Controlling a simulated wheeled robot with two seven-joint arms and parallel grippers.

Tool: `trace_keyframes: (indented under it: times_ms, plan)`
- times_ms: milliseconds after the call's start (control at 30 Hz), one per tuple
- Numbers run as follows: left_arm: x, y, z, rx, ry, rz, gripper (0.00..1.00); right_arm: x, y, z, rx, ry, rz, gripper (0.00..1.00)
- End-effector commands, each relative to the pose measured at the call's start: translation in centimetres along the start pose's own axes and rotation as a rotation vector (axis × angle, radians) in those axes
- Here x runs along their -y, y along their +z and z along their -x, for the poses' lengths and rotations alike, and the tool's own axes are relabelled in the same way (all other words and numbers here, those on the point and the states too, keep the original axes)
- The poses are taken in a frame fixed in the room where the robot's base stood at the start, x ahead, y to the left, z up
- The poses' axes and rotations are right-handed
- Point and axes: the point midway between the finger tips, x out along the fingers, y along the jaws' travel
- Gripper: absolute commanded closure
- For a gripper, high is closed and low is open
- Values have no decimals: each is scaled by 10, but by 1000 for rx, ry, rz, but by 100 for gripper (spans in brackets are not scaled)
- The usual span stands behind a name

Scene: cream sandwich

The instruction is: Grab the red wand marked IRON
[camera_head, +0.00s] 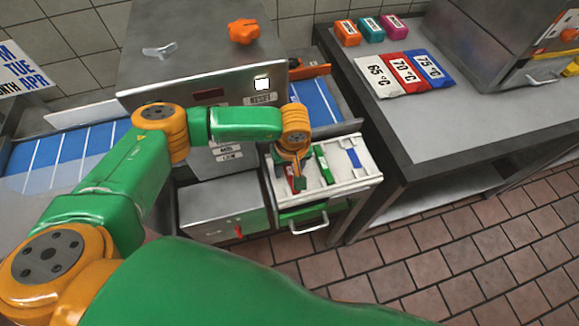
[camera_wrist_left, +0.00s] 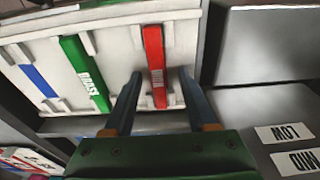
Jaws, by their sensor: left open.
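The red wand (camera_wrist_left: 153,48) lies in the white tray of a pulled-out drawer (camera_wrist_left: 120,15), with small dark lettering that I cannot read. In the head view it is mostly hidden by my left gripper (camera_head: 298,181), which reaches down over the drawer's left part. In the wrist view my left gripper (camera_wrist_left: 160,77) is open, its two fingers on either side of the red wand's near end. I cannot tell whether they touch it. A green wand (camera_wrist_left: 84,72) and a blue wand (camera_wrist_left: 38,80) lie beside it. My right gripper is not in view.
The drawer has a front handle (camera_head: 309,224). At right, a counter (camera_head: 440,125) holds temperature-marked packets (camera_head: 404,72) and small coloured blocks (camera_head: 371,28). The tiled floor (camera_head: 450,240) is clear.

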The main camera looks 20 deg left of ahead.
Motion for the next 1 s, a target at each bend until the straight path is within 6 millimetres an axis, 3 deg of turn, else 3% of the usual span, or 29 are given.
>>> trace_keyframes:
  times_ms: [167,300,367,400,767,967,1000]
  plan:
    - [0,0,-1,1,1,0,43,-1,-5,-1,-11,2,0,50]
    - [0,1,-1,1,2,0,80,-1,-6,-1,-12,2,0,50]
    - [0,1,-1,2,2,0,96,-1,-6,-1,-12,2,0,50]
    - [0,1,-1,2,2,0,100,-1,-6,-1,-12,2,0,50]
    - [-1,0,2,2,3,0,100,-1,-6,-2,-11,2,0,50]
    - [-2,-4,31,-1,7,-2,100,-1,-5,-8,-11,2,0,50]
    - [-7,3,39,1,9,-5,100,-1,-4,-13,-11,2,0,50]
